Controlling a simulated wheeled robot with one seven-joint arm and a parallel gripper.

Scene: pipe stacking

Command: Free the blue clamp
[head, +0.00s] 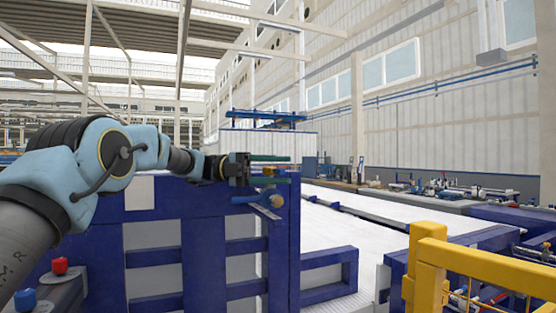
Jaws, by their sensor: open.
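The blue clamp (258,198) shows in the head view on the upper right corner of a dark blue frame, with a round tan end at its right. It is small, and I cannot tell how it is fastened. My gripper (284,170) is at the end of my arm, just above the clamp in the picture. Its two green fingers are spread one above the other and point right. A small orange-yellow piece (269,171) shows between them; I cannot tell whether it is touched. Whether my gripper touches the clamp is also unclear.
The dark blue frame (196,258) with pale panels stands below my arm. A white flat surface (345,225) stretches to the right behind it. A yellow railing (480,268) stands at the near right. Several machine parts line the right wall.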

